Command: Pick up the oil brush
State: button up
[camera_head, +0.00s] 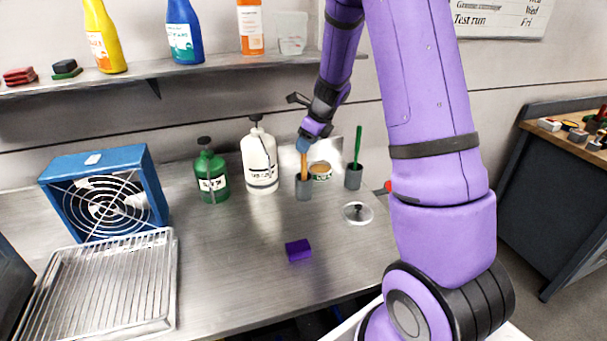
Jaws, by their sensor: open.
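A brush with an orange-brown handle (304,166) stands upright in a dark grey cup (303,188) on the steel bench. A blue piece shows at its top, just under my gripper. A second, green-handled tool (358,143) stands in another grey cup (353,178) to the right. Which of the two is the oil brush I cannot tell from looks alone. My gripper (306,140) points down over the orange-brown handle, open. Its fingers are small here, and I cannot tell whether they touch the handle or are around its top.
A white pump bottle (260,162) and a green one (212,176) stand left of the cups. A tin (320,171) sits behind them, and a clear round dish (357,213) and purple block (299,250) lie in front. A blue fan (108,195) and wire rack (100,285) fill the left.

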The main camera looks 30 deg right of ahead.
aim_at(304, 157)
jog(key=x, duration=0.5)
jog(key=shift+w+f, duration=0.1)
jog(key=shift+f, duration=0.1)
grip_shut()
